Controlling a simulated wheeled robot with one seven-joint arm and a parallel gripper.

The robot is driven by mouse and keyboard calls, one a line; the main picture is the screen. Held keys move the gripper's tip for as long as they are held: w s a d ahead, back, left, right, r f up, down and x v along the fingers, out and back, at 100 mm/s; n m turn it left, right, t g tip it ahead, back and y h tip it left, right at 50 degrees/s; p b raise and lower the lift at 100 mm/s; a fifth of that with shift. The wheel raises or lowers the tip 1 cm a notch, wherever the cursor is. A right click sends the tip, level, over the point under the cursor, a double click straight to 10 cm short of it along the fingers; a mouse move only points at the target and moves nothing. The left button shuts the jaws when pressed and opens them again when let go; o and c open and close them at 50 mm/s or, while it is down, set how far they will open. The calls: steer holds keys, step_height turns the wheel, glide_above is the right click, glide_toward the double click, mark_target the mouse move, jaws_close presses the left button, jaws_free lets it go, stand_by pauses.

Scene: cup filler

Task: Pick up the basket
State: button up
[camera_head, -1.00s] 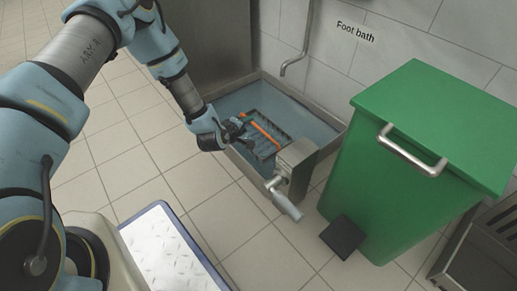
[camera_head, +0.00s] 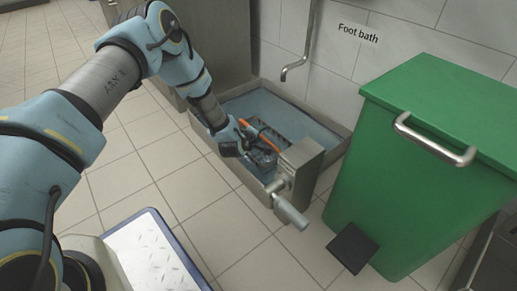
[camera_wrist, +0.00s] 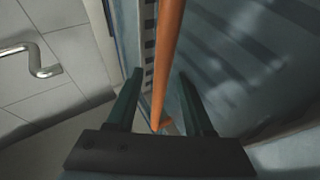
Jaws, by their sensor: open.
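The grey basket (camera_head: 287,122) sits in the foot bath basin, with its orange handle (camera_head: 262,135) raised above it. My gripper (camera_head: 264,155) is down at the basin, beside the handle, and covers part of the basket. In the wrist view, my gripper (camera_wrist: 160,88) has its two dark fingers apart. The orange handle (camera_wrist: 166,55) runs lengthwise through the gap between them in the picture. I cannot tell whether it lies at fingertip depth or whether a finger touches it. A slotted basket edge shows beside the handle.
The metal foot bath basin (camera_head: 334,148) has raised rims, and a metal box with a lever (camera_head: 290,210) stands at its front right corner. A green pedal bin (camera_head: 400,190) is close on the right. A wall pipe (camera_head: 298,65) hangs above the basin.

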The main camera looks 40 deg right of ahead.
steer(key=shift+x, duration=0.9)
steer(key=shift+r, duration=0.1)
jaws_close()
stand_by(0.7)
